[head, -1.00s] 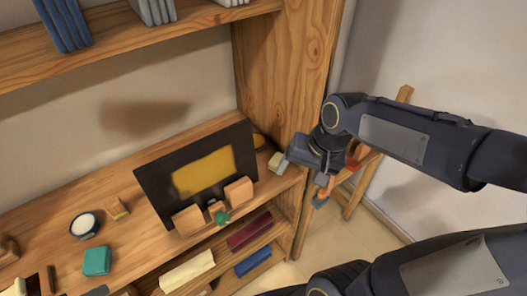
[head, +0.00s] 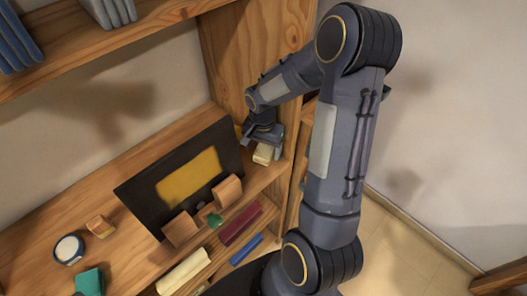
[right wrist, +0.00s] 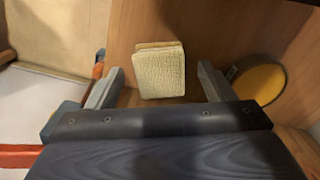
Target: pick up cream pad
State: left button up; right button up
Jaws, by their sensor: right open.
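The cream pad (head: 264,154) lies on the wooden shelf at the right end, close to the side panel. In the right wrist view the pad (right wrist: 159,72) is a textured, pale block. My right gripper (head: 268,141) is over the pad and partly covers it in the head view. In the right wrist view its open fingers lie one on each side of the pad, with a gap showing on both sides. My left gripper is not in view.
A black board with a yellow patch (head: 190,175) leans just left of the pad, with wooden blocks (head: 228,190) before it. A round yellow-topped item (right wrist: 259,82) is right of the pad in the wrist view. The tall side panel (head: 285,50) stands close behind.

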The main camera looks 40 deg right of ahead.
jog(key=shift+f, duration=0.45)
jog(key=c, duration=1)
jog(key=shift+r, duration=0.2)
jog(key=shift+c, duration=0.2)
